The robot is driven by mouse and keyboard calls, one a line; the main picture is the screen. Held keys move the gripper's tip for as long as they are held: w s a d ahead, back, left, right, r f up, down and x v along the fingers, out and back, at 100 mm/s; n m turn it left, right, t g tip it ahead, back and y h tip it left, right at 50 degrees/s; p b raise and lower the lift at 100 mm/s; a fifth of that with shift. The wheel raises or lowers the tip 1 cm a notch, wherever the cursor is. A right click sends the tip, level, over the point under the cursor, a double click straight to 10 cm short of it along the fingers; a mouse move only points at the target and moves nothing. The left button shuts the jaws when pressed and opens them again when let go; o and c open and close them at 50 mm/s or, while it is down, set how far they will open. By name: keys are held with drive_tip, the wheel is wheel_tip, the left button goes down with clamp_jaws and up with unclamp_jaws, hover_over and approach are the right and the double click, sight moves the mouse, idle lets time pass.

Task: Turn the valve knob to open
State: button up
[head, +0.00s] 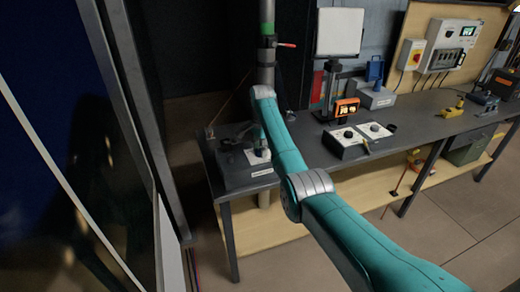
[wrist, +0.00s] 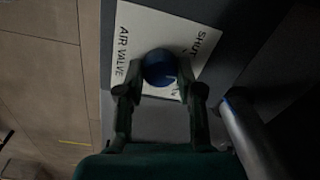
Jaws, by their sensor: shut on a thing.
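The valve knob (wrist: 160,67) is round and blue. It sits on a white label plate (wrist: 142,32) printed "AIR VALVE" and "SHUT" in the wrist view; other lettering is partly covered by the knob and fingers. My gripper (wrist: 162,88) has one finger on each side of the knob and is shut on it. The knob's exact turn angle cannot be made out. In the head view the plate (head: 257,156) shows at the near left end of the bench, with my arm in front of much of that spot.
A grey pipe (wrist: 250,135) runs close beside my gripper's right finger. The dark bench (head: 225,177) stretches right, with a white panel box (head: 344,143), an orange device (head: 346,107) and a yellow part (head: 452,112) on it. A vertical pole (head: 266,60) stands behind.

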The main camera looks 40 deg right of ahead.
drive_tip(key=m, duration=0.5)
drive_tip(key=shift+m, duration=0.3)
drive_tip(key=m, duration=0.4)
drive_tip(key=shift+s+a+m, duration=0.1)
drive_tip(key=shift+m, duration=0.2)
drive_tip(key=o, duration=1.2)
drive_tip(key=shift+c, duration=0.2)
wheel_tip(320, 180, up, 12)
drive_tip(key=shift+a, duration=0.15)
drive_tip(key=shift+s, duration=0.1)
